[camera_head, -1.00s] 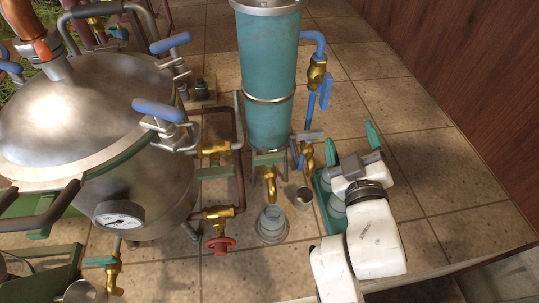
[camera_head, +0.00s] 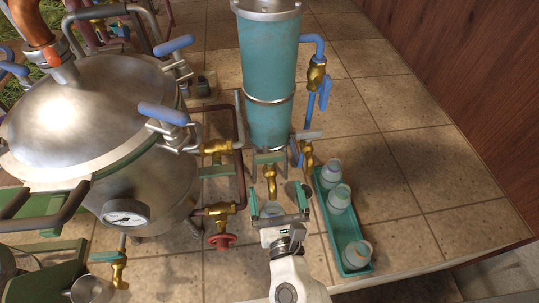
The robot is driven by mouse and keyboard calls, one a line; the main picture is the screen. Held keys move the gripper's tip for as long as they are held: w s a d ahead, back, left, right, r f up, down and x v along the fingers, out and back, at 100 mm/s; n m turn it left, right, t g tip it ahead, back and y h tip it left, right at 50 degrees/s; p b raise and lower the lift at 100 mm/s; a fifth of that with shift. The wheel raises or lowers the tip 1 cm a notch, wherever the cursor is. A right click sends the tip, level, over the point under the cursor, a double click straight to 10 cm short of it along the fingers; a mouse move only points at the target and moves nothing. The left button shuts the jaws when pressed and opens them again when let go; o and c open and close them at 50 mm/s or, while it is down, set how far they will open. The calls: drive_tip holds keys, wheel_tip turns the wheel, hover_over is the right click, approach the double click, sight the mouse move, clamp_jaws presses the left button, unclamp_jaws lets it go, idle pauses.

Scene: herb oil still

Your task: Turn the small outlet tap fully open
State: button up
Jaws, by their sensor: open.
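A small brass outlet tap (camera_head: 270,182) hangs below the teal column (camera_head: 270,120), with its spout pointing down. A green lever (camera_head: 268,157) sits at its top, crosswise to the spout. My gripper (camera_head: 276,213) is open in front of this tap, one finger on each side of the spout in the picture. I cannot tell whether it touches the tap. A second small brass tap (camera_head: 307,156) with a grey lever (camera_head: 307,134) is just right of the column's foot. My gripper partly hides a glass vessel (camera_head: 272,209) under the spout.
A steel still pot (camera_head: 80,110) fills the left, with a red handwheel valve (camera_head: 222,240) near its pipework. A green tray (camera_head: 325,209) with several capped bottles stands on the right. Tiled floor is clear further right.

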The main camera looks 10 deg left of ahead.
sight(270, 160)
drive_tip(key=x, duration=1)
drive_tip(key=shift+w, duration=0.35)
drive_tip(key=c, duration=0.8)
drive_tip(key=shift+f, duration=0.1)
drive_tip(key=shift+c, duration=0.2)
